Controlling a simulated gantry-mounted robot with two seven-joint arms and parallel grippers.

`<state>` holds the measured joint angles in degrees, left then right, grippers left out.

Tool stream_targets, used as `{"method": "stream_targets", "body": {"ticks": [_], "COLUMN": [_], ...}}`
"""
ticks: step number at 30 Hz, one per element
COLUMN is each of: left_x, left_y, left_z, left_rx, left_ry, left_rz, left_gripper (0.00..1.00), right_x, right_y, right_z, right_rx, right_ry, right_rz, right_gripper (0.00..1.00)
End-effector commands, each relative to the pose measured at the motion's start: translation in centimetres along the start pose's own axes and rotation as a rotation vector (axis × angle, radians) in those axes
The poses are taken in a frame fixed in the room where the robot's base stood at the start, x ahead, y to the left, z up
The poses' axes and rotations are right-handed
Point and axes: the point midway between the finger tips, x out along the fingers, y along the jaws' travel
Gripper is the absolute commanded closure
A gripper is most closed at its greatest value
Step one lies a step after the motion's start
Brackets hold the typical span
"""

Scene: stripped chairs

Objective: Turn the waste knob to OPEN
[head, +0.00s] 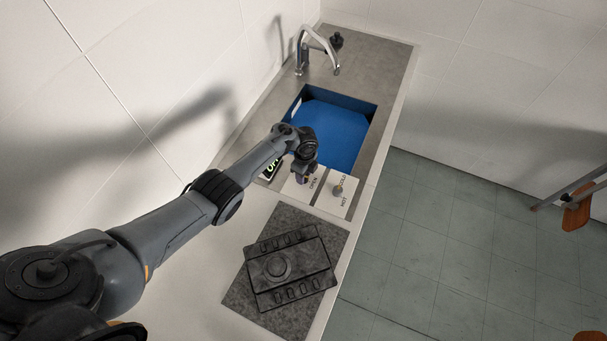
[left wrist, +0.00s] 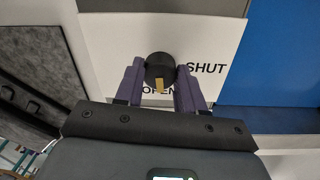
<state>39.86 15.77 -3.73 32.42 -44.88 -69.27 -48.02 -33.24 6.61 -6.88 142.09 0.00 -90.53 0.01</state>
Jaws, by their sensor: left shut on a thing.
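The waste knob (left wrist: 160,66) is a round black knob with a yellow mark, on a white panel (left wrist: 120,42) printed SHUT and OPEN. In the left wrist view the yellow mark points down toward the word OPEN, which is partly covered; SHUT is to the right of the knob. My left gripper (left wrist: 160,75) has its purple fingers on either side of the knob and is shut on it. In the head view my left gripper (head: 303,177) hides most of the knob on its panel beside the sink. My right gripper is not in view.
A HOT/COLD panel with a grey knob (head: 338,190) sits just right of the gripper. A blue basin (head: 335,130) and a chrome tap (head: 300,50) lie behind. A black slotted object (head: 290,268) rests on a dark mat in front.

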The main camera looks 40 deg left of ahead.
Motion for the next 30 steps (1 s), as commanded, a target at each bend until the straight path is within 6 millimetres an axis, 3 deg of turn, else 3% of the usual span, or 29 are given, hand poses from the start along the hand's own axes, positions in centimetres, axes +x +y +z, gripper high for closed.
{"method": "stream_targets", "body": {"ticks": [9,23,24,29,30], "left_x": [0.09,0.08,0.07,0.05,0.05], "left_y": [0.03,0.06,0.05,0.04,0.03], "left_z": [0.02,-0.03,-0.03,-0.03,-0.03], "left_rx": [0.101,0.116,0.116,0.115,0.115], "left_ry": [-0.004,-0.005,-0.005,-0.005,-0.005], "left_rz": [0.001,0.001,0.001,0.001,0.001], "left_gripper": [0.92,0.92,0.60,0.36,0.36], "right_x": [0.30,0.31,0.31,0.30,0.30], "right_y": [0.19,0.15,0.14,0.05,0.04], "right_z": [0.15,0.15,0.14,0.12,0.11], "right_rx": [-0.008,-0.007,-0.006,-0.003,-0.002], "right_ry": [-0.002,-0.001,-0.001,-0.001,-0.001], "right_rz": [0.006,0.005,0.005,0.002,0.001], "right_gripper": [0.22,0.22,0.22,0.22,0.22]}}
